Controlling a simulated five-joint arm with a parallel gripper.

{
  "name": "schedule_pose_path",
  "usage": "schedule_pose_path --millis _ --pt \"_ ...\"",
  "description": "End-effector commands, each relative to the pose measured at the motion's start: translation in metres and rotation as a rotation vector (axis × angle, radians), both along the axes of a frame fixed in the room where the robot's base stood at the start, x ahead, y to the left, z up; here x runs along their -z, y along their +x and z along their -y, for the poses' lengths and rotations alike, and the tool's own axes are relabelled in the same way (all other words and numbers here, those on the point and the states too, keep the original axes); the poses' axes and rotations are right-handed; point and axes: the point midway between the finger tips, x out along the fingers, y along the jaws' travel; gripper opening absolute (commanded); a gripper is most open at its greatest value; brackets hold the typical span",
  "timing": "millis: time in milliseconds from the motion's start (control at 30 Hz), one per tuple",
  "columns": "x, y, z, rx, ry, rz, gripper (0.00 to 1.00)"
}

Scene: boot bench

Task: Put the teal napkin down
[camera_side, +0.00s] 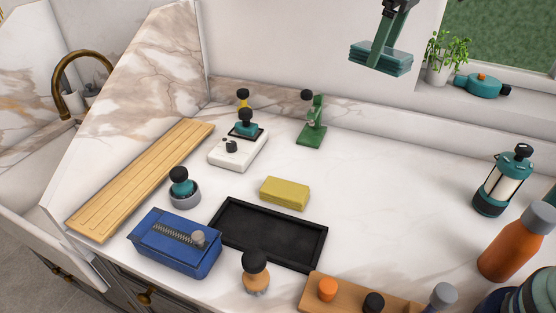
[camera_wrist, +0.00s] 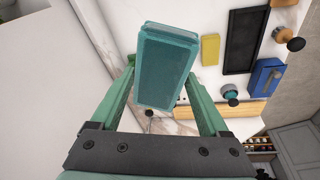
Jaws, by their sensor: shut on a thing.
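The teal napkin (camera_side: 381,58) is a folded, layered block at the top of the side view, held high above the counter. My gripper (camera_side: 385,52) is shut on it, with a green finger on its near side. In the wrist view the napkin (camera_wrist: 165,68) fills the space between the two green fingers of my gripper (camera_wrist: 162,92). The napkin looks level or slightly tilted in the side view. Its underside is hidden.
A black tray (camera_side: 268,236) lies on the counter, with a yellow block (camera_side: 285,193) behind it and a blue box (camera_side: 174,243) at its left. A white scale (camera_side: 238,149) and green stand (camera_side: 312,128) are farther back. The counter's right middle is clear.

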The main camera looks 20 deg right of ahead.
Motion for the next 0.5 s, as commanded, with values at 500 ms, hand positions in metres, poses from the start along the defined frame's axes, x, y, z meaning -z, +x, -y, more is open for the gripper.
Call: schedule_pose_path --millis 500 --pt "0.023 -0.072 0.036 0.175 0.021 -0.008 0.25"
